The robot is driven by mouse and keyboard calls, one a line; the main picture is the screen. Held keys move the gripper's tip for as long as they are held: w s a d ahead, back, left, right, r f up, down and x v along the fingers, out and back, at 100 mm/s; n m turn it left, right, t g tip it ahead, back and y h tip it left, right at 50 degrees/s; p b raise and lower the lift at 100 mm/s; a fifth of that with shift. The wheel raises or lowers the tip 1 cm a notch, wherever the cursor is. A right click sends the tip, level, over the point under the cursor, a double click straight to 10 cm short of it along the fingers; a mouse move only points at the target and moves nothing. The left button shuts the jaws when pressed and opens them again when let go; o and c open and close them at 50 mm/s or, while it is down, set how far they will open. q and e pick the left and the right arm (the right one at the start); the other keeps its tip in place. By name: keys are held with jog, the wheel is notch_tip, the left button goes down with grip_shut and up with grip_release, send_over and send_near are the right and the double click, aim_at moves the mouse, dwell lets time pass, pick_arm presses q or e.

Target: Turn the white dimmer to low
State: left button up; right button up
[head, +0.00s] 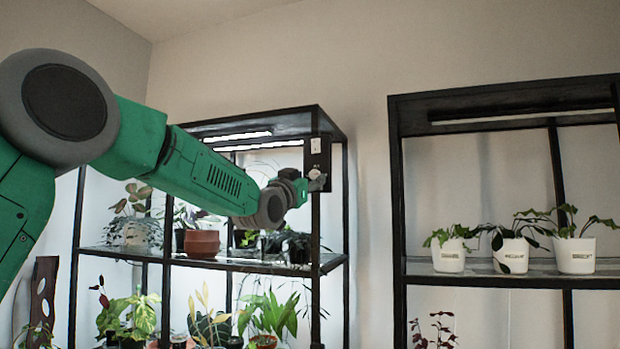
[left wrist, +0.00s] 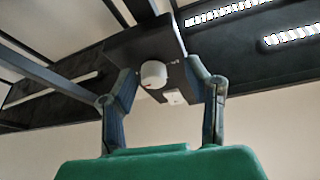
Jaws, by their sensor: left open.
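The white dimmer knob (left wrist: 153,74) sits on a dark control box (left wrist: 140,45) and shows between my fingers in the left wrist view. A small white switch (left wrist: 173,97) is beside it on the same box. In the head view the box (head: 318,158) is fixed to the front right post of the left shelf, with the knob (head: 317,182) low on it, partly hidden by my gripper. My left gripper (head: 307,184) is open, its fingers on either side of the knob with gaps visible. My right gripper is not in view.
The left black shelf (head: 345,200) holds several potted plants, with lit lamps (head: 236,136) under its top. A second black shelf (head: 398,200) at the right carries white pots (head: 448,256). Bare wall lies between the shelves.

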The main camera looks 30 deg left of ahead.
pick_arm(q)
jog(key=shift+w+d+r, duration=0.15)
jog(key=shift+d+r, duration=0.1)
jog(key=shift+d, duration=0.4)
jog(key=shift+a, duration=0.1)
grip_shut()
jog(key=shift+a+f, duration=0.1)
jog(key=shift+a, duration=0.15)
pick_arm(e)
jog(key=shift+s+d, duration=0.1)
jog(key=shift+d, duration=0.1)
pick_arm(q)
jog(key=shift+d, duration=0.1)
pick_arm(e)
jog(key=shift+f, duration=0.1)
